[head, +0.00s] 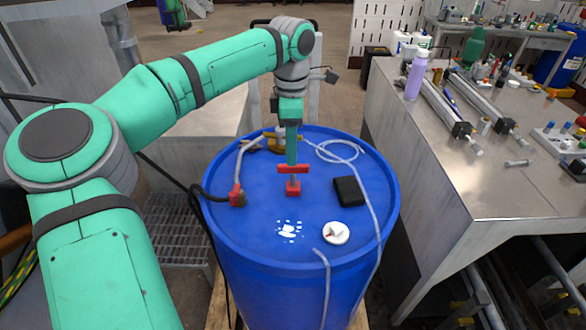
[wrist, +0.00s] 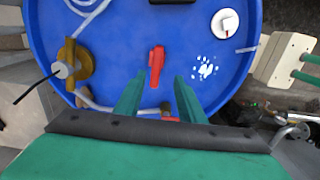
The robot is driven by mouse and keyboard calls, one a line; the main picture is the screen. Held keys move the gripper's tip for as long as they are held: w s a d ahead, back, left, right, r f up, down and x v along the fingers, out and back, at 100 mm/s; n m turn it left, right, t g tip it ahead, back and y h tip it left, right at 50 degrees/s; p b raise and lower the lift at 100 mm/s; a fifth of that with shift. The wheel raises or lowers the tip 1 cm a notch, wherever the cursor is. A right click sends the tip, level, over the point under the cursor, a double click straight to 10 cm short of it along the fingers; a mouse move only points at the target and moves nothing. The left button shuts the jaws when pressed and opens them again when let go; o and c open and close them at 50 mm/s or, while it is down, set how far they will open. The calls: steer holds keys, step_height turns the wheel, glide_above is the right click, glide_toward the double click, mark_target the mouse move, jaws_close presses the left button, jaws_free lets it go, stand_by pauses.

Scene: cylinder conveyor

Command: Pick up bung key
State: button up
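The bung key (head: 293,169) looks like a red T-shaped tool with its crossbar on top, standing on the lid of the blue drum (head: 258,222). In the wrist view, the red key (wrist: 156,62) appears in line with the gap between my fingers, just ahead of the tips. My gripper (head: 292,160) points straight down over the lid, its tips close to the crossbar. In the wrist view, my gripper (wrist: 157,82) is open, one finger to each side and nothing clearly held. I cannot tell whether the tips touch the key.
On the lid are a black box (head: 348,190), a white cap (head: 335,233), a red hose fitting (head: 236,195), a brass-coloured fitting (head: 277,143) and clear tubing (head: 338,152). A metal workbench (head: 440,165) with tools stands at the right.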

mark_target(293, 172)
steer(key=shift+w+a+f, duration=0.1)
steer(key=shift+w+f, duration=0.05)
steer(key=shift+w, duration=0.1)
steer(key=f, duration=1)
steer(key=shift+w+d+f, duration=0.15)
steer(key=shift+d+f, duration=0.05)
jaws_close()
